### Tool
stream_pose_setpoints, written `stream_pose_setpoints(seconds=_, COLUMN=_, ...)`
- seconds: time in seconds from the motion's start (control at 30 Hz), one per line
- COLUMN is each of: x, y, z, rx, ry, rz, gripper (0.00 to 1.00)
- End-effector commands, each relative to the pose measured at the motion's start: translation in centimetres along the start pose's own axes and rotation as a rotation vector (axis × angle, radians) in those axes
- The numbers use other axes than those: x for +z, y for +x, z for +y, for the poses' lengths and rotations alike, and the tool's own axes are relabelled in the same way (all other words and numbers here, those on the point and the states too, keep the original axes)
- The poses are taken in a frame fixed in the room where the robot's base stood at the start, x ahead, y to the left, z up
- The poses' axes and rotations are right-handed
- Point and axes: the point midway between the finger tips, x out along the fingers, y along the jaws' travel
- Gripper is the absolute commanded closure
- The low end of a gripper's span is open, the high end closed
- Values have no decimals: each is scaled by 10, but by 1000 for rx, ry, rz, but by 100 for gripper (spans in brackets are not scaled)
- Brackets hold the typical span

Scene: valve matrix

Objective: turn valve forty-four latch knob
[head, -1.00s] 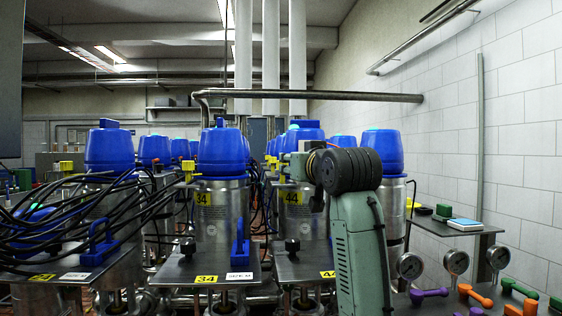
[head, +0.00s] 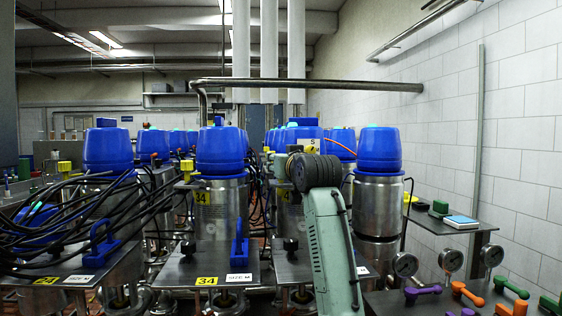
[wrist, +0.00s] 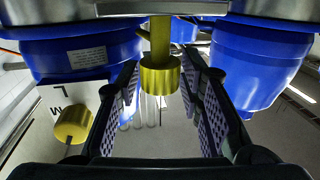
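In the wrist view, a yellow knob (wrist: 160,78) on a yellow stem sits between the two fingers of my gripper (wrist: 163,66). The fingers are apart, with a gap visible on each side of the knob. A second yellow knob (wrist: 73,123) is at the left, by a white plate with black letters. In the head view, valve forty-four (head: 288,213), a steel body with a yellow label, stands right of valve thirty-four (head: 222,210). My arm covers part of it and hides its floor-plate number. My gripper is hidden there, and no label in the wrist view identifies the knob.
Black cables (head: 75,215) hang over the valves at the left. A blue-capped steel valve (head: 378,205) stands right of my arm. A bench with coloured handles (head: 470,293) and gauges (head: 451,260) is at the lower right. Blue caps (wrist: 255,65) flank my gripper.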

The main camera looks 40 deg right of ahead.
Motion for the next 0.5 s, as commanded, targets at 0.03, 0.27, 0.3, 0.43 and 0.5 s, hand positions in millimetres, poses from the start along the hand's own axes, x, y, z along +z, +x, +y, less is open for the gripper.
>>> stream_pose_setpoints(seconds=0.03, x=0, y=0, z=0, rx=0, ry=0, rz=0, gripper=70)
stream_pose_setpoints(seconds=0.27, x=0, y=0, z=0, rx=0, ry=0, rz=0, gripper=85)
stream_pose_setpoints(seconds=0.3, x=0, y=0, z=0, rx=0, ry=0, rz=0, gripper=88)
stream_pose_setpoints(seconds=0.43, x=0, y=0, z=0, rx=0, ry=0, rz=0, gripper=96)
stream_pose_setpoints(seconds=0.5, x=0, y=0, z=0, rx=0, ry=0, rz=0, gripper=100)
